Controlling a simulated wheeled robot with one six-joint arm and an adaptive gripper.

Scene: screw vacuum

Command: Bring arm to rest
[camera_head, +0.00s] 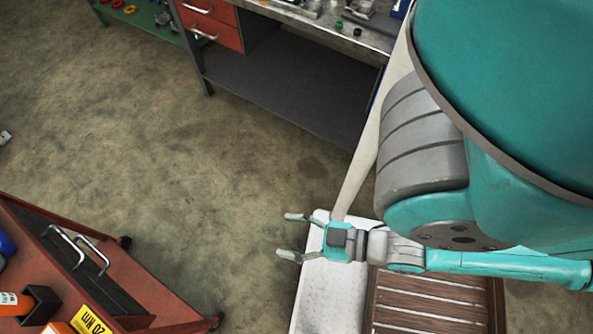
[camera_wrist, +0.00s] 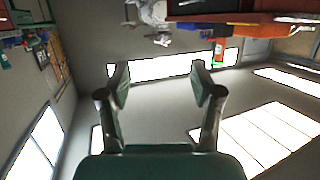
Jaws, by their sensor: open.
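My gripper (camera_head: 288,236) is in the lower middle of the head view, at the end of my teal and grey arm. Its two fingers point left and stand apart, with nothing between them. The gripper hangs above the white surface's upper left edge. In the wrist view the two fingers (camera_wrist: 160,85) are spread wide, and the room beyond appears upside down. The large teal and grey arm links fill the right of the head view and hide what is behind them.
A red cart (camera_head: 150,292) with drawer handles stands at lower left. A workbench (camera_head: 300,100) with red drawers (camera_head: 212,22) and small parts on top is at the back. A green shelf (camera_head: 140,15) is at upper left. Bare floor (camera_head: 170,150) lies between them.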

